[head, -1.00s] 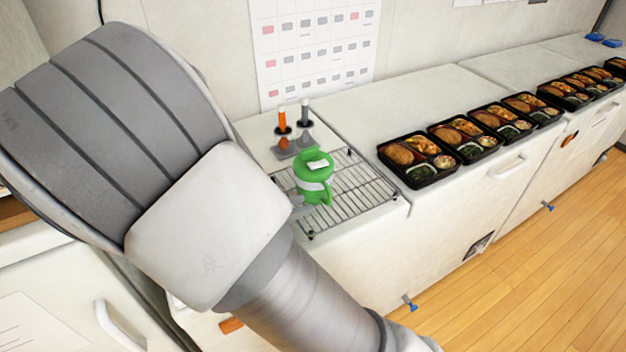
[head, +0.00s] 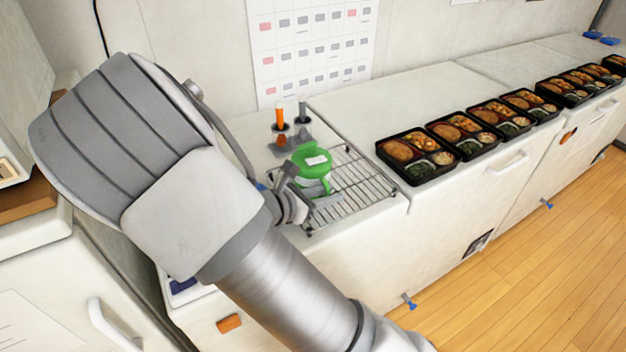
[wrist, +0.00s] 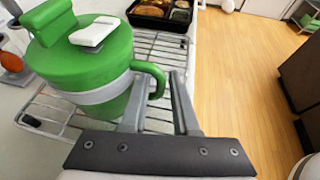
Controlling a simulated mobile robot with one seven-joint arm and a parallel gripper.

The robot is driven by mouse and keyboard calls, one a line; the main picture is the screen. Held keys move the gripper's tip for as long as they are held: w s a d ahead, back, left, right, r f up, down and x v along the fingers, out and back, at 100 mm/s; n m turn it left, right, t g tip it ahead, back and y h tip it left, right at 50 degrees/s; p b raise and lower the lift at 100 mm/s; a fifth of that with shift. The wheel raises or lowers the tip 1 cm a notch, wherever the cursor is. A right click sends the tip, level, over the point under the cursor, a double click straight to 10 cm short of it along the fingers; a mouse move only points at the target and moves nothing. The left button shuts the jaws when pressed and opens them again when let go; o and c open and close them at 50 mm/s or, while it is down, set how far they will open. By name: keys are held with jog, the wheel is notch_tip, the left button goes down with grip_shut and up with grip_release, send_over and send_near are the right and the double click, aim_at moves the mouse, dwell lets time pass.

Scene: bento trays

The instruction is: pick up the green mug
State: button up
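The green mug (head: 312,160) stands on the wire rack, its lid bearing a white tab and its body a pale grey band. In the wrist view the mug (wrist: 100,65) fills the upper left, with its handle (wrist: 158,72) toward my fingers. My gripper (wrist: 160,100) is open, its two grey fingers apart at the handle side. The handle shows between and just beyond the fingertips; I cannot tell whether they touch it. In the head view my gripper (head: 314,196) is low at the mug's near side and hides its lower part.
The wire rack (head: 365,185) lies on the white counter (head: 350,115). Behind the mug, a grey holder (head: 290,143) carries orange-handled (head: 280,115) and grey-handled (head: 302,112) tools. Several bento trays (head: 415,178) line the counter to the right. A wall calendar (head: 310,45) hangs behind.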

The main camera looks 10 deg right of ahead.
grip_shut()
dwell(1.3)
